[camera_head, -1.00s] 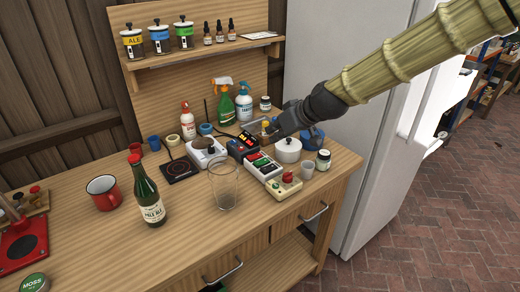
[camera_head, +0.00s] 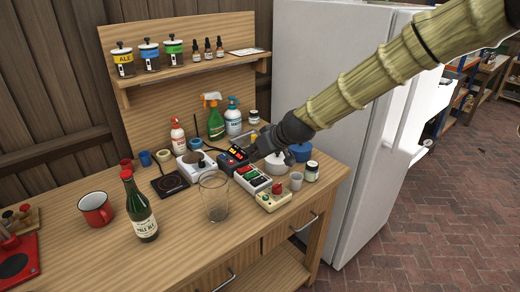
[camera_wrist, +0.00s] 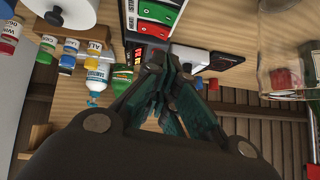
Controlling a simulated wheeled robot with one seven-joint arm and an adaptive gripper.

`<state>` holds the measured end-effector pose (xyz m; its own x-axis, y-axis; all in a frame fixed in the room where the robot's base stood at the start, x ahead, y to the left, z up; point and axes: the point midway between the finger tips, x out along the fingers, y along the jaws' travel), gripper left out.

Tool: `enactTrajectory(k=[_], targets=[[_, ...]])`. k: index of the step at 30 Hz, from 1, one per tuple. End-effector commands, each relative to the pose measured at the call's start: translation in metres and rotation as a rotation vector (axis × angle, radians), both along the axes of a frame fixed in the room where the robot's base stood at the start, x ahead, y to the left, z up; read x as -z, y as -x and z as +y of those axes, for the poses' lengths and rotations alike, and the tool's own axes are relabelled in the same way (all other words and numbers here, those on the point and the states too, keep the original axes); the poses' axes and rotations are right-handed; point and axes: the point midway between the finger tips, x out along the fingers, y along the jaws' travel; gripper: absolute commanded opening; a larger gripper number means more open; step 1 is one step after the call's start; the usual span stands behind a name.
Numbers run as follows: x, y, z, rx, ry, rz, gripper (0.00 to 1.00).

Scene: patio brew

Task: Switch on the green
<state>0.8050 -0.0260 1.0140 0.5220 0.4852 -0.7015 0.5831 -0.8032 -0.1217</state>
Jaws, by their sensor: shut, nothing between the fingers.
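A white switch box (camera_head: 251,179) with green and red rockers stands near the right end of the wooden bench. In the wrist view the green rocker (camera_wrist: 160,12) shows near the top edge, with red beside it. I cannot tell which way it is tipped. My gripper (camera_head: 256,152) is shut and empty, just behind the switch box and over the dark box with the red display (camera_head: 236,153). In the wrist view my fingertips (camera_wrist: 168,62) lie close to the display box, below the switch box. I cannot tell whether they touch anything.
A cream box with a red button (camera_head: 273,198) stands in front of the switch box. A glass (camera_head: 214,198), a scale-like white device (camera_head: 194,166) and a pale ale bottle (camera_head: 140,212) stand left. A white pot (camera_head: 277,164) and a small jar (camera_head: 311,172) stand right. Spray bottles (camera_head: 215,122) stand behind.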

Motion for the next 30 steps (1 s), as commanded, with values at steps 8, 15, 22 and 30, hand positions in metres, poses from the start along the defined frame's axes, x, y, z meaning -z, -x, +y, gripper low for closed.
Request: enactTrajectory(k=[8, 15, 22, 30], targets=[[0.024, -0.017, 0.017, 0.000, -0.001, 0.003, 0.00], [0.048, -0.014, 0.018, 0.000, -0.002, 0.002, 0.00], [0.060, -0.014, 0.019, 0.001, -0.001, 0.000, 0.00], [0.062, -0.013, 0.019, 0.000, 0.000, 0.000, 0.00]])
